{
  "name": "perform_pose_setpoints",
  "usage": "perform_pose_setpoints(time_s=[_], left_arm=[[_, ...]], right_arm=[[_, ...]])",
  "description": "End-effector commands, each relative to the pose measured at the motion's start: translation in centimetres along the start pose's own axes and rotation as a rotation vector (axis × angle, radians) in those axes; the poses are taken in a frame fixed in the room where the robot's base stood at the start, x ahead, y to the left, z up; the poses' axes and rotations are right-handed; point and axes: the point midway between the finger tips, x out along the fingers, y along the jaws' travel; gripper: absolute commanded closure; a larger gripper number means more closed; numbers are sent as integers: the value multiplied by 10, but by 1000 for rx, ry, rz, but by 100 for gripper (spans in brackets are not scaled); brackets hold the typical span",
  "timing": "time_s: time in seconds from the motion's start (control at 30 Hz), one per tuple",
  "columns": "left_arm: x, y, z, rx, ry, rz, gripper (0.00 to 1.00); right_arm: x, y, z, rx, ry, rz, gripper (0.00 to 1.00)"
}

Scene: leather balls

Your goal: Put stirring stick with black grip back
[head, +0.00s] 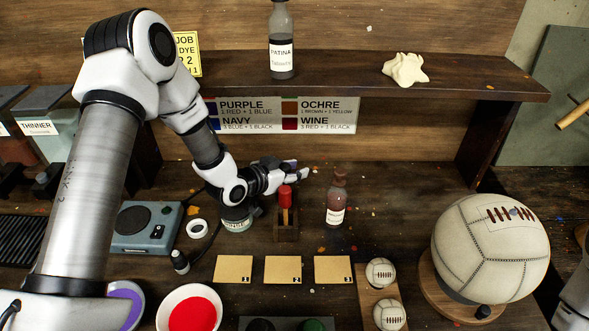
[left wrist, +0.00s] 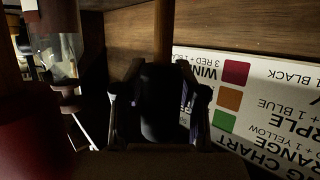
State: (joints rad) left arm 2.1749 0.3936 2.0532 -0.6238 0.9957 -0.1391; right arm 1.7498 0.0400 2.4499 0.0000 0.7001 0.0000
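My left gripper (head: 292,172) reaches in under the shelf, just above and behind the wooden stick holder (head: 287,234). In the left wrist view its two fingers (left wrist: 160,105) stand on either side of a dark grip (left wrist: 161,100) and look closed on it. A brown wooden shaft (left wrist: 163,30) runs on from this grip; it seems to be the stirring stick with black grip. In the head view this stick is hidden. A stick with a red grip (head: 285,196) stands upright in the holder. My right gripper is out of the frames.
The shelf (head: 350,75) hangs above. Leather cards (head: 283,269) lie in front. A large ball (head: 490,245) sits at right, a red paint bowl (head: 165,300) at front left.

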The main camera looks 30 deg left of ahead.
Motion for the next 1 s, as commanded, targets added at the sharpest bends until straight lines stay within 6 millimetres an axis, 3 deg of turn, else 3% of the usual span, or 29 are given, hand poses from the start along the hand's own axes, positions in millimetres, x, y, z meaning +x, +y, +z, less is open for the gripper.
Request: perform_pose_setpoints(time_s=[0.17, 0.27, 0.5, 0.7, 1.0], left_arm=[[-2, 0, -7, 0, 1, 0, 62], [-15, -2, -3, -5, 1, -3, 62], [-75, -2, -5, -12, 5, -5, 62], [-110, -2, -6, -8, 2, -4, 62], [-122, 1, -4, 0, 0, 2, 62]], right_arm=[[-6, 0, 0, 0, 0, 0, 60], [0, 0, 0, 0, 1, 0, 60], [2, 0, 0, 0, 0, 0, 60], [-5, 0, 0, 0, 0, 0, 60], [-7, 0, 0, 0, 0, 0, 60]])
